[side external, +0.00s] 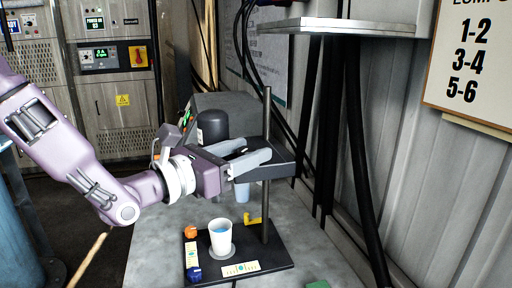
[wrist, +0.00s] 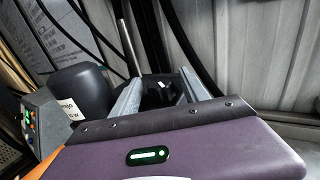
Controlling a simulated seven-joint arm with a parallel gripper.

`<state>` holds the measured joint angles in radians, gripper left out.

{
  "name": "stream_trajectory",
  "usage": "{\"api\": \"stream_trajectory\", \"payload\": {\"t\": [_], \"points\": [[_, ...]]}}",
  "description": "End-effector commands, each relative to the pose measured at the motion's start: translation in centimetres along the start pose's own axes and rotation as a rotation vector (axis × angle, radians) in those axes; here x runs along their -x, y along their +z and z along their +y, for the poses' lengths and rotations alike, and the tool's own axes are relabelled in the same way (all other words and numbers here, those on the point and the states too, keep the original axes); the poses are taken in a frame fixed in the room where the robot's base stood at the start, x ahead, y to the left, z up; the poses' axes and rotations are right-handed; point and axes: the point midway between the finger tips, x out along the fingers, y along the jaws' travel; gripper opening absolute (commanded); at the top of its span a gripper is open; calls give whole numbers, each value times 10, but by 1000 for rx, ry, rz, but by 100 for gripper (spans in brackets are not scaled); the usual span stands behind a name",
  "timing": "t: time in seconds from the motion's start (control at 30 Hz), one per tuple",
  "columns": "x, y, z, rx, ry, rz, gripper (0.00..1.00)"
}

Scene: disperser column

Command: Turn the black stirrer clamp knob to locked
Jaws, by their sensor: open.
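My gripper (side external: 258,151) comes in from the left at the height of the dark stirrer head (side external: 284,168) on its upright rod (side external: 266,112). Its two grey fingers are spread apart. In the wrist view, a black part (wrist: 160,93) with a small white mark lies between the fingers (wrist: 161,78); it may be the clamp knob, but its outline is too dark to tell. I cannot tell whether either finger touches it. In the side view the fingers and the head hide the knob. The rod (wrist: 128,45) rises just beyond the fingers in the wrist view.
A black cylinder (side external: 213,127) on a grey housing stands behind my gripper. A shelf (side external: 340,27) overhangs above. Cables and a corrugated wall are on the right.

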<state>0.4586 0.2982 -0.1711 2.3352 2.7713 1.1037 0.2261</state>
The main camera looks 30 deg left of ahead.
Motion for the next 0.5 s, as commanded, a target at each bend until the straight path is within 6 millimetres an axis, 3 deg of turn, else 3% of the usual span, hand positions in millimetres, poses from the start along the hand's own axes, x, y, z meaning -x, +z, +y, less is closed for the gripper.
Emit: {"api": "stream_trajectory", "payload": {"t": [0.2,0.5], "points": [[37,1,-1,1,-2,-1,53],[42,0,0,1,-1,-1,53]]}}
